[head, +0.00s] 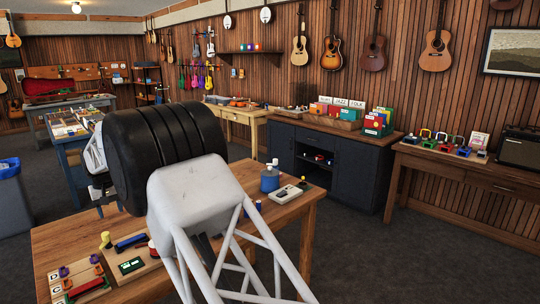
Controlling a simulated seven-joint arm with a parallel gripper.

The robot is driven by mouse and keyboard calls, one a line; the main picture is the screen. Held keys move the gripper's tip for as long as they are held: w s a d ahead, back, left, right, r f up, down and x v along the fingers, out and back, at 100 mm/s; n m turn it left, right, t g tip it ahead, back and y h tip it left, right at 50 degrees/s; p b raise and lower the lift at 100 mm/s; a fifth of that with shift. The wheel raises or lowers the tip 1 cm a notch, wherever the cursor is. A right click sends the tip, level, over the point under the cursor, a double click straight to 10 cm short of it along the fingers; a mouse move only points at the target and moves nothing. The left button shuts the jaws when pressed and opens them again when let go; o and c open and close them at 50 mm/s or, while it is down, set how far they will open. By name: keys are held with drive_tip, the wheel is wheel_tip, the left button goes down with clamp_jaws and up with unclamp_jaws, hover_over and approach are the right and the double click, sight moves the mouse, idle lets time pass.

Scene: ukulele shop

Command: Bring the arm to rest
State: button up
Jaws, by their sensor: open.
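My arm (200,190) rises in front of the wooden workbench (290,225), with a white lattice link and a large black joint. A further white part of my arm (96,150) shows just left of the black joint. My arm hides the middle of the workbench.
On the workbench stand a blue pot (270,180), a grey-white device (286,194) and a wooden tray (130,267) of small tools. A dark cabinet (335,165), a side table (460,175) and a blue-lined bin (10,200) stand around. Floor at right is clear.

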drive_tip(key=d+r+m, duration=0.1)
drive_tip(key=d+r, duration=0.5)
drive_tip(key=d, duration=0.6)
drive_tip(key=d+r+m, duration=0.1)
drive_tip(key=d+r, duration=0.5)
drive_tip(key=d, duration=0.6)
drive_tip(key=s+d+r+m, duration=0.1)
drive_tip(key=s+d+r, duration=0.15)
drive_tip(key=d, duration=0.45)
drive_tip(key=s+d+r+t, duration=0.15)
drive_tip(key=s+d, duration=0.25)
drive_tip(key=d, duration=0.4)
drive_tip(key=s+d+r+m, duration=0.1)
drive_tip(key=s+d+r, duration=0.15)
drive_tip(key=d, duration=0.45)
drive_tip(key=s+d+m, duration=0.2)
drive_tip(key=s+d, duration=1.5)
drive_tip(key=d, duration=0.2)
drive_tip(key=s+d+f+m, duration=0.1)
drive_tip(key=s+d+f, duration=0.2)
drive_tip(key=s, duration=0.3)
drive_tip(key=s+d+f, duration=0.3)
drive_tip(key=s+d, duration=0.1)
drive_tip(key=s, duration=0.3)
drive_tip(key=s+d+f+m+t, duration=0.1)
drive_tip(key=s+d+f, duration=0.2)
drive_tip(key=s, duration=0.3)
drive_tip(key=shift+s+d+m, duration=0.2)
drive_tip(key=shift+s+m, duration=0.1)
drive_tip(key=shift+s, duration=0.1)
